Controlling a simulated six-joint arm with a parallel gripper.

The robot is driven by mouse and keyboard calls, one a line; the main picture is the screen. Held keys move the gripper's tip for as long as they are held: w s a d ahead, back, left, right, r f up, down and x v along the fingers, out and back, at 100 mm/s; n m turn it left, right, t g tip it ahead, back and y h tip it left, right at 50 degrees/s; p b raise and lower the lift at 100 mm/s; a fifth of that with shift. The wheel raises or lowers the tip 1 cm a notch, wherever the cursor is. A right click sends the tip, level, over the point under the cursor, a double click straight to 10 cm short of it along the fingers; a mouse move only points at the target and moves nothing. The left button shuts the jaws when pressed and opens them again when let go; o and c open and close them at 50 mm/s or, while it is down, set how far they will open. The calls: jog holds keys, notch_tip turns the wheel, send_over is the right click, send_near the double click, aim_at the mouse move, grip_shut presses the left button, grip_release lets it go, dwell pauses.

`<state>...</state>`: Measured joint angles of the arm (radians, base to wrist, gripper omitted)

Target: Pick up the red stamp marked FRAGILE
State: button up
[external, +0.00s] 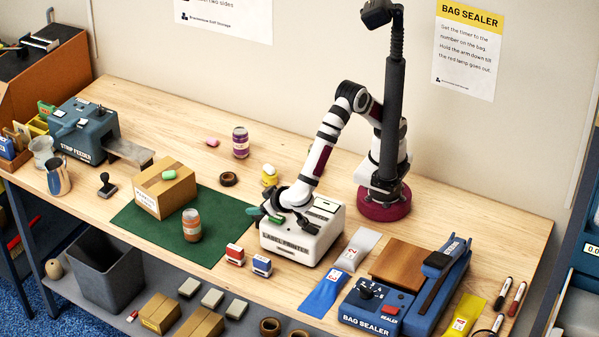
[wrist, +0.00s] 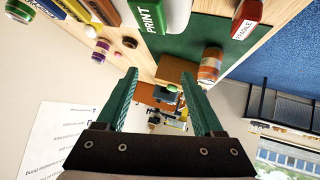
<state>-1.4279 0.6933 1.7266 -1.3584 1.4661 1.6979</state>
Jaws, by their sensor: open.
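The red stamp (external: 234,254) stands on the wooden table in front of the green mat, left of a blue stamp (external: 261,265). In the wrist view the red stamp (wrist: 246,17) is at the top right, with FRAGILE on its white label. My gripper (external: 260,214) is above the left part of the label printer, behind the red stamp and apart from it. In the wrist view my gripper's (wrist: 159,82) green fingers are spread, with nothing held between them.
The white label printer (external: 300,241) stands right of the stamps. A carton (external: 165,190) and an orange-brown jar (external: 191,228) stand on the green mat (external: 213,211). A blue bag sealer (external: 375,302) is at the right. The table just left of the red stamp is clear.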

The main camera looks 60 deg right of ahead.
aim_at(237, 248)
jog(key=s+a+f+n+t+y, duration=0.1)
jog(key=s+a+f+t+y, duration=0.4)
jog(key=s+a, duration=0.45)
jog(key=shift+g+h, duration=0.5)
jog(key=x, duration=1)
jog(key=f+x, duration=0.1)
jog(key=x, duration=0.4)
jog(key=shift+w+d+f, duration=0.1)
jog(key=shift+d+f, duration=0.15)
jog(key=shift+d, duration=0.15)
grip_shut()
